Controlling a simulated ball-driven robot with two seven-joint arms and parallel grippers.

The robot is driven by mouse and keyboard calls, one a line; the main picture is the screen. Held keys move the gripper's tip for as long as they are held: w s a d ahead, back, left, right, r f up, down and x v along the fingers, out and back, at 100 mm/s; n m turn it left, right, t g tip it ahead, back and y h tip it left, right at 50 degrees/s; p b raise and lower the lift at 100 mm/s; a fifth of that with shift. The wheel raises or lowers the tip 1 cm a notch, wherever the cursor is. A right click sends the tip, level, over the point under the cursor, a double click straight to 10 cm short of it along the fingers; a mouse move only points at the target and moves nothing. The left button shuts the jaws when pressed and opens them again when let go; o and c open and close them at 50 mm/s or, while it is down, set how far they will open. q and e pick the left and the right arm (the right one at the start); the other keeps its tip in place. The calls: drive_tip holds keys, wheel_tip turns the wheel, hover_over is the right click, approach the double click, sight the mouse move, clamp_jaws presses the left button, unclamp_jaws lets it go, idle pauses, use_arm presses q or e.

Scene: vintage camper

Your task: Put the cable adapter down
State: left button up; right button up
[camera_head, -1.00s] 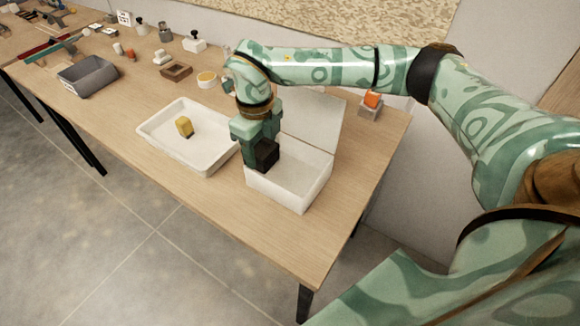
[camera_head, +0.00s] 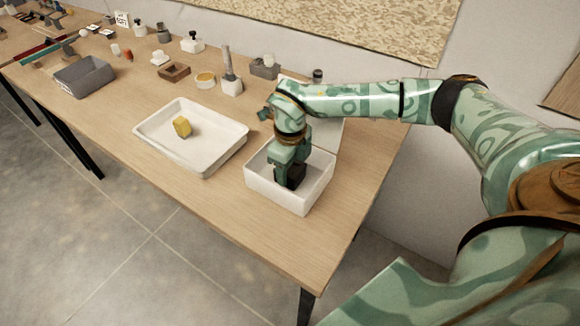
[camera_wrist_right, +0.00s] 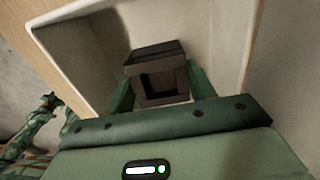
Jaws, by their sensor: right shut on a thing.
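The cable adapter is a small black block (camera_head: 295,176), held between the fingers of my right gripper (camera_head: 287,172). It is inside the white open box (camera_head: 262,188) at the right part of the table. In the right wrist view the adapter (camera_wrist_right: 155,62) shows an open hollow face, with a green finger on each side. The box floor and walls (camera_wrist_right: 228,35) surround it. I cannot tell whether the adapter touches the floor.
A white tray (camera_head: 218,158) with a yellow block (camera_head: 182,127) lies left of the box. A grey bin (camera_head: 84,78) and several small items stand farther along the table. Bare tabletop lies in front.

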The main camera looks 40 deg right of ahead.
sight(290, 170)
drive_tip(key=shift+f, duration=0.1)
drive_tip(key=o, duration=1.1)
wheel_tip(290, 170, up, 12)
drive_tip(key=p, duration=0.2)
drive_tip(key=shift+p, duration=0.4)
